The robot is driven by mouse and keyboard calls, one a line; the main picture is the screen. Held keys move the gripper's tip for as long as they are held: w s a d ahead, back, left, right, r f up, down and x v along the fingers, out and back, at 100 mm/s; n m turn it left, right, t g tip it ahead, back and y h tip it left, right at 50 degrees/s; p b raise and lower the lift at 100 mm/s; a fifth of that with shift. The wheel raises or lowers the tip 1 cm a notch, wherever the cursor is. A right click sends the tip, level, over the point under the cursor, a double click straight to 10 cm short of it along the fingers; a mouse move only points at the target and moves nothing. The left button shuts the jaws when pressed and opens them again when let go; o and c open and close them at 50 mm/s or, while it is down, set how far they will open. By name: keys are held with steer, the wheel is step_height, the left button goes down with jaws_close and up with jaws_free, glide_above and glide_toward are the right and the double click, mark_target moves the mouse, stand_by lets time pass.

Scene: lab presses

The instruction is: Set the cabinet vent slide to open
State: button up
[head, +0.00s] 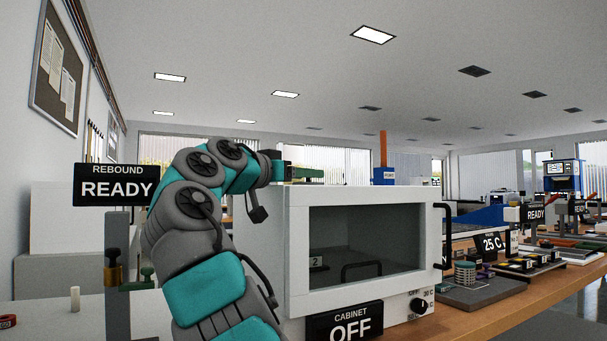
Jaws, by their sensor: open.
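The white cabinet (365,196) stands on the bench at centre, with a dark window in its closed front door and a handle (445,235) at the right. A sign in front reads CABINET OFF (344,323). A small green bar (307,174) shows at the cabinet's top left edge; I cannot tell whether it is the vent slide or how it is set. My gripper (273,167) is open at the end of my raised arm, by the cabinet's top left corner. Its fingers are small and partly hidden, and I see nothing held in it.
A dial (421,306) sits at the cabinet's lower right. A blue block with an orange upright (383,150) shows above the cabinet top. A REBOUND READY sign (115,185) and a grey post stand at left. Other devices crowd the wooden bench (470,318) at right.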

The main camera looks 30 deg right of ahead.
steer(key=shift+d, duration=0.1)
jaws_close()
stand_by(0.4)
stand_by(1.0)
